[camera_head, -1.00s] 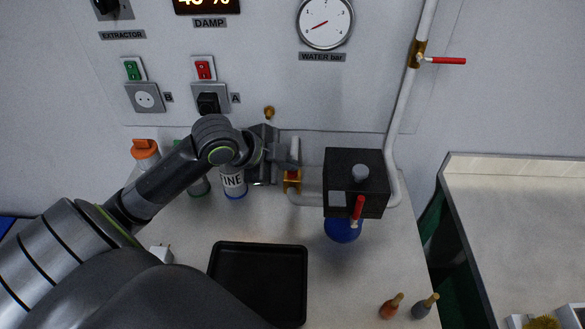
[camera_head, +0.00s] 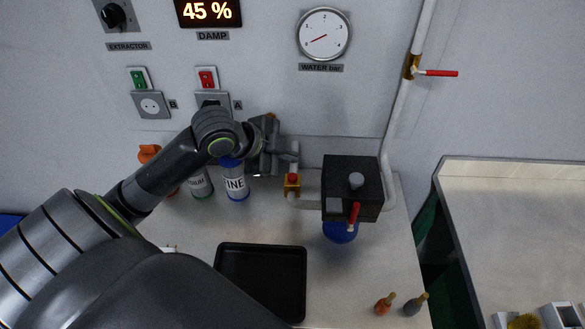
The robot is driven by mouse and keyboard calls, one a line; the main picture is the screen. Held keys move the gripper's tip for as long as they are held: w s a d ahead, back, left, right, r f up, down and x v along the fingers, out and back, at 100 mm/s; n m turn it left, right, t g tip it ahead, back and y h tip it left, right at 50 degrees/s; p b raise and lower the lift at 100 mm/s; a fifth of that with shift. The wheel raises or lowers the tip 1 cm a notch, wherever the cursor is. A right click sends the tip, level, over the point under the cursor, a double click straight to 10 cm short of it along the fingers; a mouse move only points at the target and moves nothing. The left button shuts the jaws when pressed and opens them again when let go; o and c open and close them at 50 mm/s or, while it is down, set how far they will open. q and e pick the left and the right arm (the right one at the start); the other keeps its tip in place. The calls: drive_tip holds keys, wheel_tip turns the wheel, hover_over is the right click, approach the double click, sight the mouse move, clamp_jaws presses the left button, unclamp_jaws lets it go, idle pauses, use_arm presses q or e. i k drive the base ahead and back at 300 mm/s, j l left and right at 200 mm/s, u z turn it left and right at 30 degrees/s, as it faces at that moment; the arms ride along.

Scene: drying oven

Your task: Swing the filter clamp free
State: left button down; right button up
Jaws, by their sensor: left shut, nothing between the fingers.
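The filter is a black box-shaped housing (camera_head: 352,185) with a grey knob on top and a blue bowl (camera_head: 340,231) below it, at the right of the bench's back. A red lever (camera_head: 353,213) stands at the housing's front; I cannot tell for sure that it is the clamp. My left gripper (camera_head: 288,156) is shut and empty, left of the housing and apart from it. Its fingertips are just above a brass fitting with a red top (camera_head: 292,182) on the white pipe; contact is unclear. My right gripper is not in view.
A black tray (camera_head: 228,250) lies on the bench in front. Labelled bottles (camera_head: 236,187) stand behind my left arm. A pipe valve with a red handle (camera_head: 435,73) is on the wall at right. Two small brush-like items (camera_head: 384,304) lie at the front right edge.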

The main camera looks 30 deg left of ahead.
sight(350, 222)
drive_tip(key=k+l, duration=1.2)
drive_tip(key=k, duration=0.05)
